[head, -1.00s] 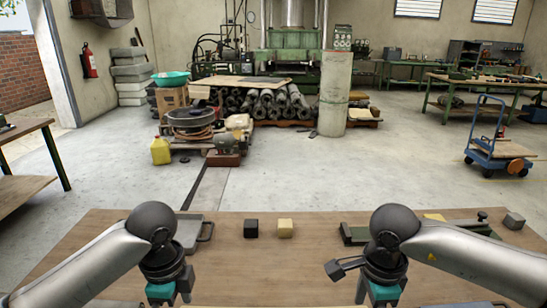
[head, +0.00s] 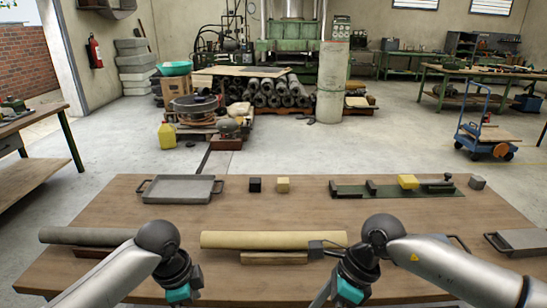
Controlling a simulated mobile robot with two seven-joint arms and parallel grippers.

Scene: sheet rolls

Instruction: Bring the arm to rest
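My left arm comes in from the lower left, and its gripper (head: 180,294) points down near the bottom edge of the head view. My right arm comes in from the lower right, and its gripper (head: 348,291) also points down over the table front. The fingertips of both are cut off or unclear, so I cannot tell whether they are open or shut. Nothing is visibly held. A cream roll (head: 260,240) lies between the arms on a wooden block (head: 274,258). A grey roll (head: 85,236) lies at the left, partly behind my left arm.
The wooden table (head: 310,214) carries a grey tray (head: 182,190), a black cube (head: 255,184), a cream cube (head: 283,184), a green fixture (head: 387,190) with a yellow block (head: 408,181), and a grey cube (head: 477,183). Another tray (head: 525,242) lies right. The table's middle strip is clear.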

